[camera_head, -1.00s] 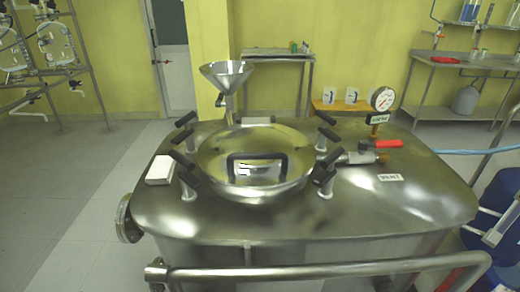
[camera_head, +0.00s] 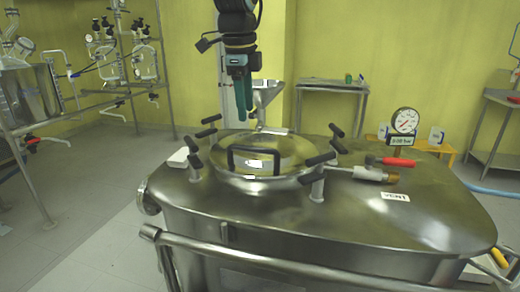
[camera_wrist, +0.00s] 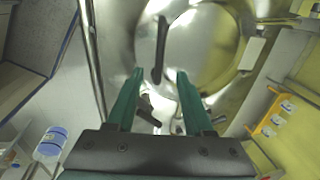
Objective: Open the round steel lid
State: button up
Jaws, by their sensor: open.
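The round steel lid (camera_head: 258,146) lies closed on top of the steel vessel (camera_head: 340,230). Its black arched handle (camera_head: 258,150) stands on the near part of the lid. Several black-handled clamps sit around the rim, such as one at the right (camera_head: 320,159). My gripper (camera_head: 244,112) hangs above the far left edge of the lid, fingers pointing down, open and empty. In the wrist view, the two green fingers (camera_wrist: 155,75) are apart, with the lid (camera_wrist: 205,45) and its handle (camera_wrist: 160,50) beyond them. Nothing is between the fingertips.
A steel funnel (camera_head: 265,92) rises behind the lid, close to my gripper. A pressure gauge (camera_head: 404,121) and a red-handled valve (camera_head: 396,162) stand to the right. A rail (camera_head: 290,268) runs along the vessel's front. A white block (camera_head: 179,157) lies at left.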

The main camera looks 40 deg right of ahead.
aim_at(248, 148)
jog(key=f, duration=0.3)
jog(key=d+f, duration=0.1)
jog(key=f, duration=0.3)
jog(key=w+f+p, duration=0.1)
jog(key=f, duration=0.2)
jog(key=shift+w+d+f, duration=0.1)
jog(key=shift+d+f, duration=0.1)
jog(key=shift+d, duration=0.15)
jog(key=shift+c, duration=0.3)
grip_shut()
dwell(0.6)
